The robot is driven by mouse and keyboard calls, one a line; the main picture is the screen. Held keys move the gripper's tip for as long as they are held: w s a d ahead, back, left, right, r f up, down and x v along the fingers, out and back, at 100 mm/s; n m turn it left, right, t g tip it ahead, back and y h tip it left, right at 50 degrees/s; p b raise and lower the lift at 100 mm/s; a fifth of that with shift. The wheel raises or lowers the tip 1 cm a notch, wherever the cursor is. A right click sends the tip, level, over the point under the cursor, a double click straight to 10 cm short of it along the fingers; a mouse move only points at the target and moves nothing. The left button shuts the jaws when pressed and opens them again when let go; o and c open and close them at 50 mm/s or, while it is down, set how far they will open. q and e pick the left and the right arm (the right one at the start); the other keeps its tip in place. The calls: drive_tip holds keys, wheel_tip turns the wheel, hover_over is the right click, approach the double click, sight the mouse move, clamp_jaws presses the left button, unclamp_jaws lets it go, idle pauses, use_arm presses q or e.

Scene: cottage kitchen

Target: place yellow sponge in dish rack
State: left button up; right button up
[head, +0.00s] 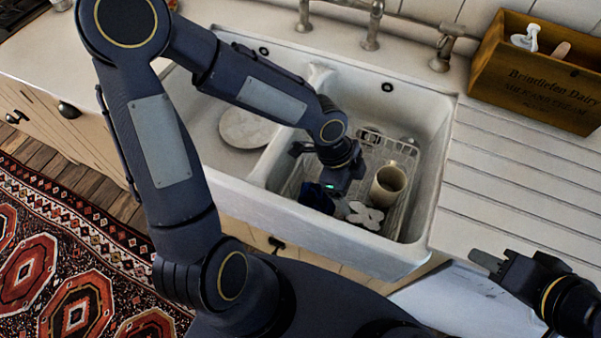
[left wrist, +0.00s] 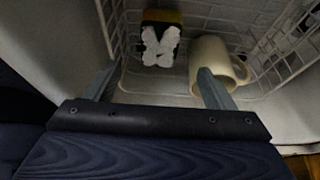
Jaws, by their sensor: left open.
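A yellow block with a dark side (left wrist: 163,17), which looks like the sponge, lies inside the white wire dish rack (left wrist: 128,80) in the left wrist view. A white, butterfly-shaped piece (left wrist: 160,46) covers part of it. In the head view I cannot make out the yellow; the white piece (head: 366,215) shows in the dish rack (head: 408,172). My left gripper (head: 325,185) is down over the rack. In the left wrist view its fingers (left wrist: 156,74) are apart with nothing between them. My right gripper (head: 490,262) is at the lower right, away from the sink; its jaw gap is unclear.
A cream mug (head: 389,184) stands in the rack, close to one left finger in the wrist view. The sink's left basin holds a pale plate (head: 247,128). A wooden crate (head: 535,75) stands on the back right counter. The ribbed drainboard (head: 520,170) is clear.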

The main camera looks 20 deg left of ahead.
use_arm(q)
drive_tip(key=s+a+r+n+t, duration=0.2)
drive_tip(key=s+a+r+n, duration=0.3)
drive_tip(key=a+n, duration=0.3)
drive_tip(key=s+a+r+n+t, duration=0.3)
drive_tip(key=s+a+r+n, duration=0.3)
drive_tip(key=n, duration=0.5)
wheel_tip(320, 180, up, 2)
drive_tip(key=shift+s+a+r+n+t+y, duration=0.3)
drive_tip(key=shift+a+n, duration=0.1)
drive_tip(key=shift+a, duration=0.45)
